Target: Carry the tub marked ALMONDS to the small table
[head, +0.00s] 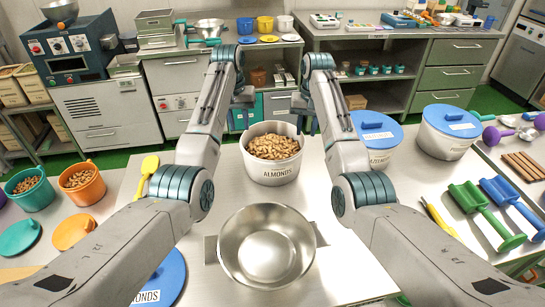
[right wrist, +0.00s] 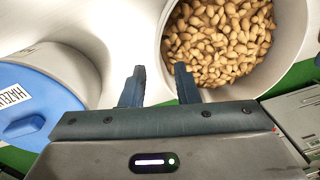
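The tub marked ALMONDS (head: 273,169) stands upright and uncovered on the white worktop, full of nuts, between my two arms. The right wrist view shows the nuts inside it (right wrist: 222,42). My left gripper (head: 243,98) is near the tub's far left rim; its fingers are too hidden to tell their state. My right gripper (head: 304,108) is near the far right rim. In the right wrist view its fingers (right wrist: 159,78) are apart with nothing clearly held, close by the tub's rim. I cannot tell which surface is the small table.
An empty metal bowl (head: 267,246) stands in front of the tub. A blue lid marked ALMONDS (head: 163,280) lies at the front left. Two blue-lidded tubs (head: 378,137) (head: 447,132) stand to the right. Scoops (head: 487,213) lie at the right. Counters (head: 220,55) line the back.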

